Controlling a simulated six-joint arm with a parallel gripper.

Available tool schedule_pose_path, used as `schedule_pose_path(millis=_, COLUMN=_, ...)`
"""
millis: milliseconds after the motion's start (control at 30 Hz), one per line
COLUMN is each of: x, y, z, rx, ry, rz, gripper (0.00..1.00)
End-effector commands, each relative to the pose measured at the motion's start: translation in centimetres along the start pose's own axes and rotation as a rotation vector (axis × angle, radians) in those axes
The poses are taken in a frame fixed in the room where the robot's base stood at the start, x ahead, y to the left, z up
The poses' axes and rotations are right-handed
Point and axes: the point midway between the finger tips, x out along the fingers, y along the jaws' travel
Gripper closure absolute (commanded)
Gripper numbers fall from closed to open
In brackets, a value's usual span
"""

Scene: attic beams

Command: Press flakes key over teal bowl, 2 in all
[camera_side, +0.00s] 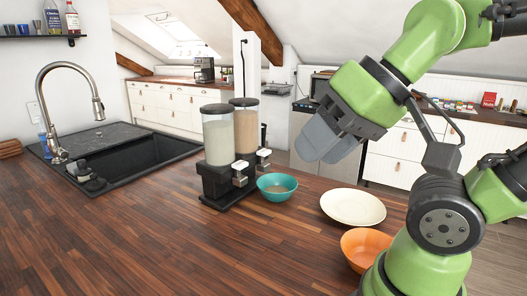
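A black double dispenser (215,180) stands on the wooden counter with two clear canisters. The left canister (218,140) holds pale grey-white contents and the right canister (246,128) holds tan contents. One light-coloured key (240,178) sits low on the front of the left unit, another key (263,155) on the right unit. The teal bowl (289,183) stands on the counter close to the dispenser's right side, with a little greyish-brown matter at its bottom. My gripper (322,144) is above and right of the bowl, apart from the keys, its grey fingers together and empty.
A cream plate (353,207) and an orange bowl (362,246) lie right of the teal bowl, near my arm. A black sink (140,158) with a tall faucet (72,68) is at left. The counter's front left is clear.

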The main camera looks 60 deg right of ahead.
Motion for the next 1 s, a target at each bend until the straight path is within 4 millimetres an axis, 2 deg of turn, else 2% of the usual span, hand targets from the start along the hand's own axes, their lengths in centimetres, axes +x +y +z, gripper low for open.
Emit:
schedule_pose_path(millis=167, x=0.00, y=0.00, z=0.00, rx=0.000, ry=0.000, rz=0.000, gripper=0.62)
schedule_pose_path(millis=333, x=0.00, y=0.00, z=0.00, rx=0.000, ry=0.000, rz=0.000, gripper=1.00)
schedule_pose_path(millis=1000, x=0.00, y=0.00, z=0.00, rx=0.000, ry=0.000, rz=0.000, gripper=1.00)
